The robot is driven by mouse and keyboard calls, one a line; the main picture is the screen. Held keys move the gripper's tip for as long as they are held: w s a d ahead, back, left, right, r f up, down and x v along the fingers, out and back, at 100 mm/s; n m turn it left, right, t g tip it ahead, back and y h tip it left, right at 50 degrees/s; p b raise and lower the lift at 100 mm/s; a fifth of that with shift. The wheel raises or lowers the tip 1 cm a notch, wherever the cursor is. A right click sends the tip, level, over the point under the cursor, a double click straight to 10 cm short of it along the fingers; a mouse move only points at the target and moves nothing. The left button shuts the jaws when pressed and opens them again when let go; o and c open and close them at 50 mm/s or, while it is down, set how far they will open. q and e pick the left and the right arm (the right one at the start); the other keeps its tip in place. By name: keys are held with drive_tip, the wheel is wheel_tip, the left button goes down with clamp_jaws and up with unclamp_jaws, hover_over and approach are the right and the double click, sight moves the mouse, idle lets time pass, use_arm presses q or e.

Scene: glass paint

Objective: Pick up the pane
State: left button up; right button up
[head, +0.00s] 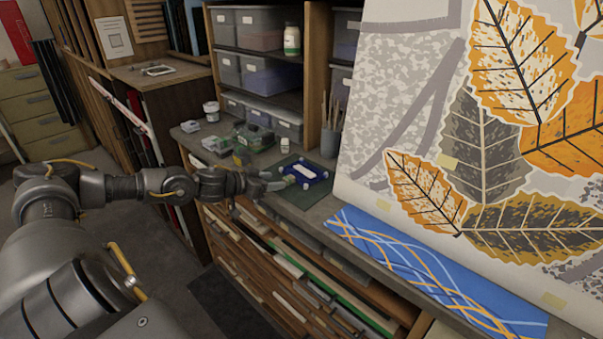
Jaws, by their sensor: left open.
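My left gripper (279,181) reaches in from the left over the front edge of the workbench. It is open, with its fingertips at the left side of a small blue piece (318,176) with white parts on it. This piece lies on a dark green mat (316,192) and may be the pane. I cannot tell whether the fingers touch it. A long blue panel (430,272) with orange and pale curved lines lies along the bench front at right. My right gripper is not in view.
A large leaf-patterned panel (480,120) leans at right. Green tool-like items (254,137), a white tub (211,111) and a brush pot (331,140) stand on the bench. Shelves with grey bins (270,80) rise behind. Slots with stored sheets (290,266) lie below.

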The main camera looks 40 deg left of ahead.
sight(285, 180)
use_arm(q)
drive_tip(key=shift+w+d, duration=0.1)
drive_tip(key=shift+w, duration=0.2)
drive_tip(key=p+x, duration=0.2)
drive_tip(key=x, duration=0.2)
drive_tip(key=shift+w, duration=0.2)
drive_tip(key=shift+w+f, duration=0.15)
drive_tip(key=shift+f, duration=0.05)
drive_tip(key=shift+c, duration=0.3)
clamp_jaws()
